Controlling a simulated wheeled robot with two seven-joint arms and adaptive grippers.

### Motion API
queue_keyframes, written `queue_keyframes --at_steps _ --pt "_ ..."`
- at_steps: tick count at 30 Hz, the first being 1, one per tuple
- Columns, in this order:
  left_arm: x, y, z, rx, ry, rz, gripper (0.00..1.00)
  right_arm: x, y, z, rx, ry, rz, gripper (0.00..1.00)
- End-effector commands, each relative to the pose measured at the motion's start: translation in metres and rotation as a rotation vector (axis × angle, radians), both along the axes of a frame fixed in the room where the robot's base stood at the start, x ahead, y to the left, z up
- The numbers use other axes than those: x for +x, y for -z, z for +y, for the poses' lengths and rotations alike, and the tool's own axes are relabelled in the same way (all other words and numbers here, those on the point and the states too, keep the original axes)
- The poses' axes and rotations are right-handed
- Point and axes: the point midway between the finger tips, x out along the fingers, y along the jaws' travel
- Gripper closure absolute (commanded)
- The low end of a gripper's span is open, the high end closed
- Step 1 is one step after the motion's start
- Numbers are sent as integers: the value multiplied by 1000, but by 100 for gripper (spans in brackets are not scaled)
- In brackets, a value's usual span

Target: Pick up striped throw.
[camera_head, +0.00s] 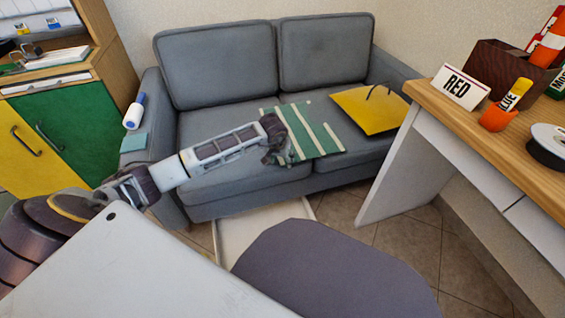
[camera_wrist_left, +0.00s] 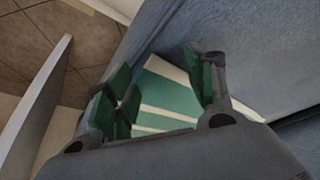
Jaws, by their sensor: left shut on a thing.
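The striped throw (camera_head: 318,136) is green with cream stripes and lies flat on the seat of the grey sofa (camera_head: 225,177). My left gripper (camera_head: 275,152) is at its left edge, with the arm reaching in low over the seat. In the left wrist view the throw (camera_wrist_left: 166,97) shows between and beyond the green-padded fingers of the left gripper (camera_wrist_left: 160,92). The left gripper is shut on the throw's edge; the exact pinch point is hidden. My right gripper is not in view.
A grey chair seat (camera_head: 325,265) is in front. A white bottle (camera_head: 134,111) is on the left armrest.

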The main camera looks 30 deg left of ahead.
Motion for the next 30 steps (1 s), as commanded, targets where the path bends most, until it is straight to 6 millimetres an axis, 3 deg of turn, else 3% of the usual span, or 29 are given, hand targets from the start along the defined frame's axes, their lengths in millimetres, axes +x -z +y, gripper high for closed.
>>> queue_keyframes --at_steps 1,5,8,11,30 --pt "-6 8 -8 -13 7 16 59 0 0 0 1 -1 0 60" --pt "-6 1 -8 -12 7 16 62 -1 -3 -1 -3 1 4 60" --pt "-5 -8 -7 -9 7 15 77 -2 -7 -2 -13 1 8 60" --pt "-4 -18 -5 -6 6 12 100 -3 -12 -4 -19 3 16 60" --pt "-2 -80 -2 -2 3 5 100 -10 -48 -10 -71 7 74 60"
